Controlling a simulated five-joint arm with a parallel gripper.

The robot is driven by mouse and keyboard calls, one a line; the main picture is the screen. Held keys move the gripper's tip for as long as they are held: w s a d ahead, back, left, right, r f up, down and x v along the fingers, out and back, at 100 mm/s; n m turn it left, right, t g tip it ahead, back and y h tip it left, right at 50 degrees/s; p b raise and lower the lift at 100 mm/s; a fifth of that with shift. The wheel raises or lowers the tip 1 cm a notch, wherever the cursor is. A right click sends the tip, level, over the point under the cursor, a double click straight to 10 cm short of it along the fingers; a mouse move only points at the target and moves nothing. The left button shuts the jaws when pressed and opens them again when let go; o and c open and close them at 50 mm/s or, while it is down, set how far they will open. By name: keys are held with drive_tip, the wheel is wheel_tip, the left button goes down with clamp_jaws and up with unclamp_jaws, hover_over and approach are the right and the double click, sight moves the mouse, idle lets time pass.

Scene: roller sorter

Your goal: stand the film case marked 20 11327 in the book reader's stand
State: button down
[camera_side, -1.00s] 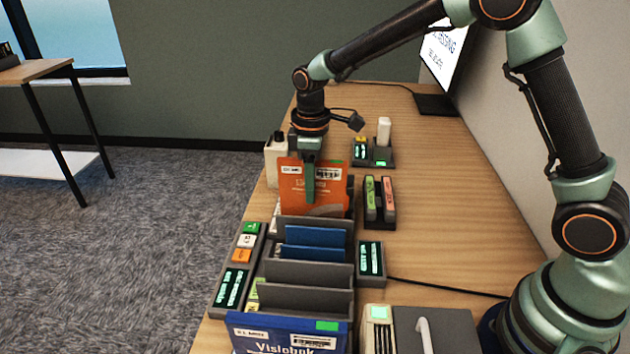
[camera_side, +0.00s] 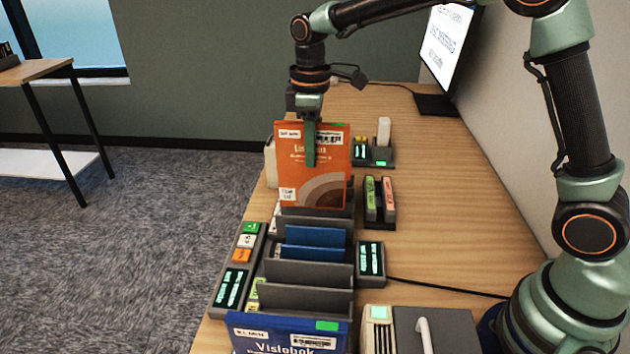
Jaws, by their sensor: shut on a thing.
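My gripper (camera_side: 310,150) is shut on an orange case (camera_side: 328,176) with white labels, gripping it from above at its upper edge. The case is upright, its front facing the camera, over the far end of a grey slotted rack (camera_side: 308,300). Its lower edge is close behind the rack's farthest divider; I cannot tell whether they touch. The label's number is too small to read. Two blue cases (camera_side: 314,237) stand in the rack's slots. A larger blue case (camera_side: 285,336) stands at the near end. I cannot tell which part is the book reader's stand.
A panel with coloured buttons (camera_side: 243,255) lies left of the rack, a small display (camera_side: 370,262) right of it. A monitor (camera_side: 445,50) is at the back.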

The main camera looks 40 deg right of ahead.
wheel_tip(320, 180, up, 12)
drive_tip(key=shift+f, duration=0.1)
drive_tip(key=shift+s+a, duration=0.15)
drive_tip(key=shift+a, duration=0.05)
drive_tip(key=s+a+f, duration=0.2)
drive_tip(key=s+f, duration=0.1)
drive_tip(key=f, duration=0.5)
drive_tip(key=s+a+f, duration=0.3)
drive_tip(key=f, duration=0.6)
drive_tip(key=shift+f, duration=0.3)
drive_tip(key=shift+s+f, duration=0.1)
drive_tip(key=shift+f, duration=0.5)
drive_tip(key=c, duration=0.8)
unclamp_jaws()
drive_tip(key=shift+o, duration=0.2)
